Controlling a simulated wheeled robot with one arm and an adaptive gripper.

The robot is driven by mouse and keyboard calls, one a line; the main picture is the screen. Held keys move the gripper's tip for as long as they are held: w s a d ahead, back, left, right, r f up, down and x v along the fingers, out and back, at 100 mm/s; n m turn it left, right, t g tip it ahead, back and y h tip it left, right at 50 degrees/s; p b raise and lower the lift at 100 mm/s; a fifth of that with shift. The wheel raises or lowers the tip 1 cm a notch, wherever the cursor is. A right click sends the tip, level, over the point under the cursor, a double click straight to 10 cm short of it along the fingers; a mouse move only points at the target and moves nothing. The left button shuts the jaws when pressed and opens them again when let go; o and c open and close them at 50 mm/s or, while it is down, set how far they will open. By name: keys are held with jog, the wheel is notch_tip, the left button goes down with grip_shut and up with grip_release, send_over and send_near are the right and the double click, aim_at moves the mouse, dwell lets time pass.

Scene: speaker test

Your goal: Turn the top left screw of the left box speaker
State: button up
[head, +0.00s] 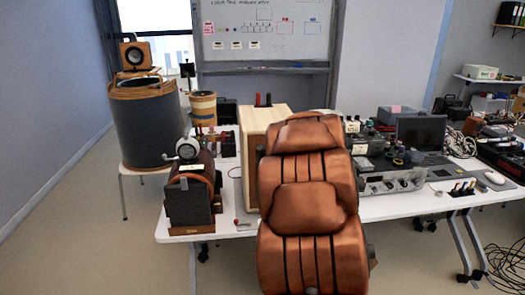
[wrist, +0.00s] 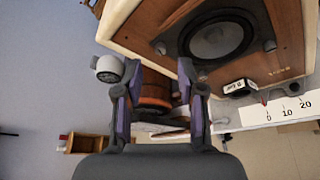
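A wooden box speaker (wrist: 215,40) with a dark round cone fills the top of the wrist view, seen at a tilt. Small dark screw heads show around the cone, one at its left (wrist: 160,48) and one at its right (wrist: 270,45). My gripper (wrist: 158,72) is open, its two purple-sided fingers pointing up the picture. The fingertips are below the speaker's face, touching no screw that I can see. In the head view, a pale wooden box (head: 258,118) stands on the table, its front largely hidden. I cannot tell which screw is the top left one.
A drum-shaped speaker (head: 140,120) stands far left. Electronics and a laptop (head: 420,133) crowd the right table.

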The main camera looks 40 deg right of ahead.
jog(key=shift+p+x, duration=0.4)
jog(key=shift+x, duration=1.7)
grip_shut()
